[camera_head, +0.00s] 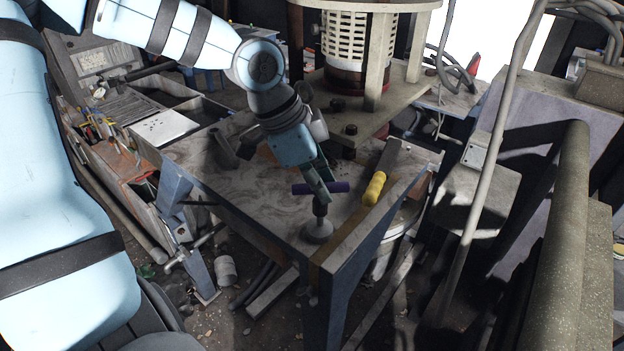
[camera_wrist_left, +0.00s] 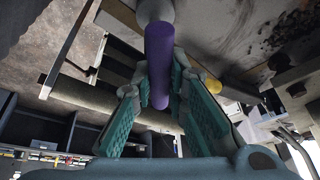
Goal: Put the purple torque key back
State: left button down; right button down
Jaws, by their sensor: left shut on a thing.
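The purple torque key (camera_head: 338,187) has a purple crossbar on a dark upright stem. The stem stands above a grey round piece (camera_head: 318,232) near the front corner of the table. I cannot tell whether that round piece belongs to the key or to the table. My left gripper (camera_head: 319,188) reaches down from above and is shut on the purple bar. In the left wrist view, the purple bar (camera_wrist_left: 159,60) lies between the teal fingers (camera_wrist_left: 155,105). The finger contact is partly hidden. My right gripper is not in view.
A yellow-handled tool (camera_head: 374,188) lies on the worn metal table (camera_head: 280,215), right of the key. The large vibrating machine (camera_head: 350,75) rises behind. A thick pipe (camera_head: 560,240) and a hanging cable (camera_head: 487,160) stand at the right. Open trays (camera_head: 175,95) are at the back left.

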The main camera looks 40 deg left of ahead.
pick_arm(q)
jog(key=c, duration=1.8)
grip_release()
jog(key=shift+s, duration=0.15)
jog(key=shift+c, duration=0.2)
jog(key=o, duration=0.3)
jog(key=shift+a+f, duration=0.1)
jog(key=shift+a, duration=0.1)
jog(key=shift+o, duration=0.6)
jog(key=shift+w+a, duration=0.1)
jog(key=shift+w, duration=0.15)
jog(key=shift+w+f, duration=0.1)
jog(key=shift+w, duration=0.15)
jog(key=shift+s+r, duration=0.15)
jog(key=shift+r, duration=0.2)
jog(key=v, duration=1.1)
jog(key=shift+s+r, duration=0.15)
jog(key=shift+r, duration=0.15)
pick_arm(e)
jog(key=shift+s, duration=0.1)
pick_arm(q)
jog(key=shift+a, duration=0.1)
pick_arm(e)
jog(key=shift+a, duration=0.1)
